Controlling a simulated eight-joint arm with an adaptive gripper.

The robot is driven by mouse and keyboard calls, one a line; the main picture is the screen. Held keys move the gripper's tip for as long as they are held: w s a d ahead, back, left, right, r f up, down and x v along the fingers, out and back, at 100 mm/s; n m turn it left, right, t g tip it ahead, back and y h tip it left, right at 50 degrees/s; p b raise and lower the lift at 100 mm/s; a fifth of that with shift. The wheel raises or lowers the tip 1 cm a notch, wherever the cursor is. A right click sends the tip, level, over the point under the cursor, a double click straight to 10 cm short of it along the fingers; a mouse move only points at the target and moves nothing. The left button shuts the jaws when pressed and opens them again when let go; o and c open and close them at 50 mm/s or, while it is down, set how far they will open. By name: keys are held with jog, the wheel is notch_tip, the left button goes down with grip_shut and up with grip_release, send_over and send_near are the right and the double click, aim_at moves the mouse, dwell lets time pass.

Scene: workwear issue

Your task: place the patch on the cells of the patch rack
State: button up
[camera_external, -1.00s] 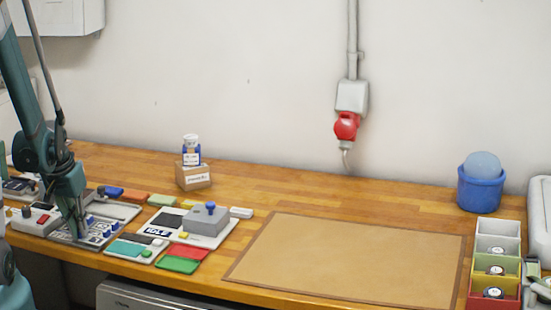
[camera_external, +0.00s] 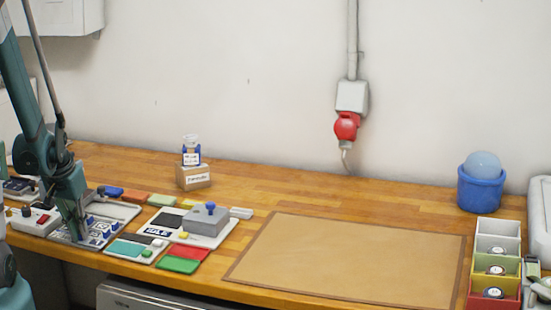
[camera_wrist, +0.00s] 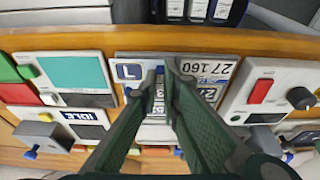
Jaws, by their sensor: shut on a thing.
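In the wrist view the rack (camera_wrist: 150,134) lies under my fingers, with an "L" label and "27 160" labels near the bench edge. My gripper (camera_external: 80,238) points down at the rack, low over it. In the wrist view my gripper's fingertips (camera_wrist: 168,68) are close together, shut on the patch. The patch is mostly hidden between the fingers. I cannot tell whether it touches a cell.
A panel with a red switch (camera_wrist: 261,90) and black knob sits beside the rack; a teal-faced panel (camera_wrist: 75,72) is on its other side. An IDLE station (camera_external: 205,220) and coloured cards (camera_external: 178,264) lie nearby. The brown mat (camera_external: 345,260) is clear.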

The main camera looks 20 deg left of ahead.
jog(key=shift+f, duration=0.15)
jog(key=o, duration=0.7)
jog(key=shift+o, duration=0.2)
jog(key=shift+r, duration=0.2)
jog(key=v, duration=1.1)
jog(key=shift+r, duration=0.35)
jog(key=shift+s+d+r, duration=0.1)
jog(key=shift+s, duration=0.05)
dwell(0.6)
jog(key=s+d+r+t+b, duration=0.3)
jog(key=s+d+r, duration=0.5)
jog(key=d, duration=0.3)
jog(key=shift+r+t, duration=0.5)
jog(key=shift+r, duration=0.2)
